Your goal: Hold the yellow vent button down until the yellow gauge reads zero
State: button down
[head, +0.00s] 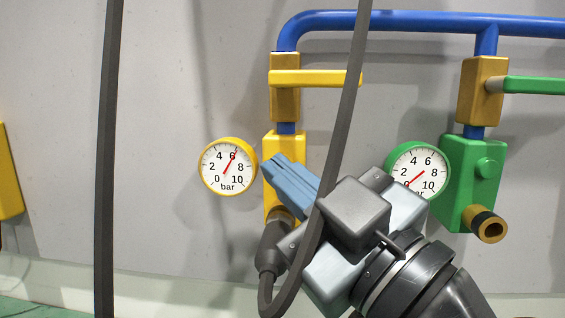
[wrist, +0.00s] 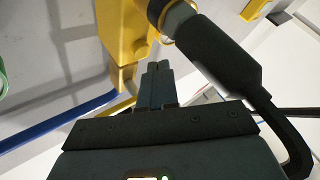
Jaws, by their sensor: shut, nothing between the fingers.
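The yellow gauge (head: 228,166) is on the grey wall at centre left in the head view. Its red needle points near 6 bar. The yellow valve block (head: 284,145) is just right of it, and it also shows in the wrist view (wrist: 122,35). My gripper (head: 272,165) is shut and empty, its blue-grey fingertips in front of the block's face. In the wrist view the fingers (wrist: 158,66) point toward the yellow block. Whether the tips touch anything cannot be told.
A green gauge (head: 418,160) and green block (head: 458,170) with a round button (head: 487,167) stand to the right. A yellow lever (head: 315,78) sticks out above the yellow block. Blue pipe (head: 420,20) runs overhead. A dark hose (head: 270,245) hangs below the yellow block.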

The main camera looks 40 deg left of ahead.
jog(key=shift+w, duration=0.1)
jog(key=shift+w+a+b, duration=0.2)
jog(key=shift+w+b, duration=0.1)
jog(key=shift+b, duration=0.1)
jog(key=shift+w+a, duration=0.2)
jog(key=shift+w, duration=0.1)
dwell(0.7)
dwell(1.5)
jog(key=shift+s+d+b, duration=0.35)
jog(key=shift+s+d, duration=0.05)
jog(key=shift+s, duration=0.3)
jog(key=shift+s+d, duration=0.45)
jog(key=shift+s, duration=0.25)
jog(key=shift+s+d, duration=0.45)
jog(key=shift+s, duration=0.3)
jog(key=shift+s+d, duration=0.45)
jog(key=shift+s, duration=0.25)
